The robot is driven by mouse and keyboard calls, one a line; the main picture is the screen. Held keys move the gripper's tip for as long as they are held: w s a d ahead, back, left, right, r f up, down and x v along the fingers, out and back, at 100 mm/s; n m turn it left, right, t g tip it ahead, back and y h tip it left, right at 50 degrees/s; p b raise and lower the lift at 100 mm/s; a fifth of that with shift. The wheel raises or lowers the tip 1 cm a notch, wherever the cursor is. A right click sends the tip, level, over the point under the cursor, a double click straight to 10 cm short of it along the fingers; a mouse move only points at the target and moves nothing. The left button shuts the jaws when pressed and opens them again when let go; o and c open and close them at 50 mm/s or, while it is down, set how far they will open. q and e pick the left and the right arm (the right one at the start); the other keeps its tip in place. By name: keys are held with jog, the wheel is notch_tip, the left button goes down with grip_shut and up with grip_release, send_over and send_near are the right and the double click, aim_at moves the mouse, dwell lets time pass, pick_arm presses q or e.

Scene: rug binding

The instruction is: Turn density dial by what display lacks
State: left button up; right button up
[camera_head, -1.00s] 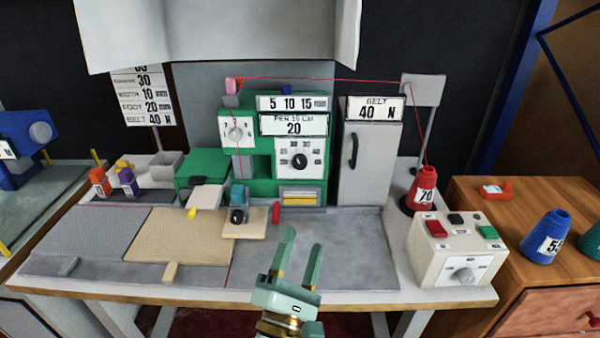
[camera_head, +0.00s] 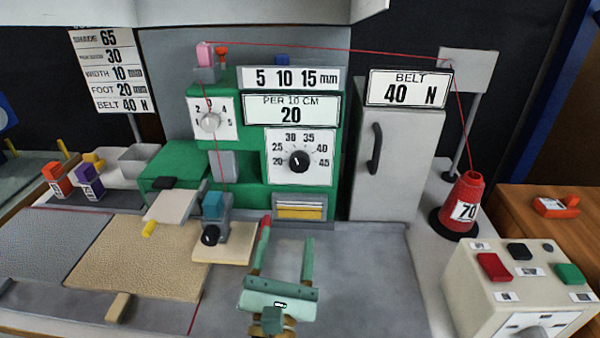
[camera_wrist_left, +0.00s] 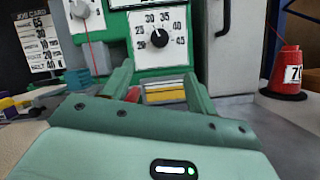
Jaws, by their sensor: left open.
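The density dial (camera_head: 299,161) is a black knob on a white plate with a scale from 20 to 45, on the green machine's front. It also shows in the left wrist view (camera_wrist_left: 159,38); its exact pointer setting is hard to read. The display (camera_head: 291,111) above it reads PER 10 CM 20. A job card (camera_head: 108,72) at the left shows 65, 30, width 10 mm, foot 20 mm and belt 40 N; its top labels are too small. My left gripper (camera_head: 285,240) is open and empty, below and in front of the dial, not touching it. My right gripper is out of view.
A smaller white dial (camera_head: 209,122) sits left on the machine. A presser block (camera_head: 213,218) stands left of my gripper. A grey cabinet (camera_head: 393,165), a red cone (camera_head: 466,200) and a button box (camera_head: 520,280) stand to the right. The grey bench top right of my gripper is clear.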

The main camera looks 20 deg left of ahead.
aim_at(299, 167)
pick_arm(q)
jog(key=b+x, duration=0.1)
jog(key=x, duration=1.3)
jog(key=shift+w+r, duration=0.2)
jog(key=shift+w, duration=0.05)
jog(key=c, duration=1)
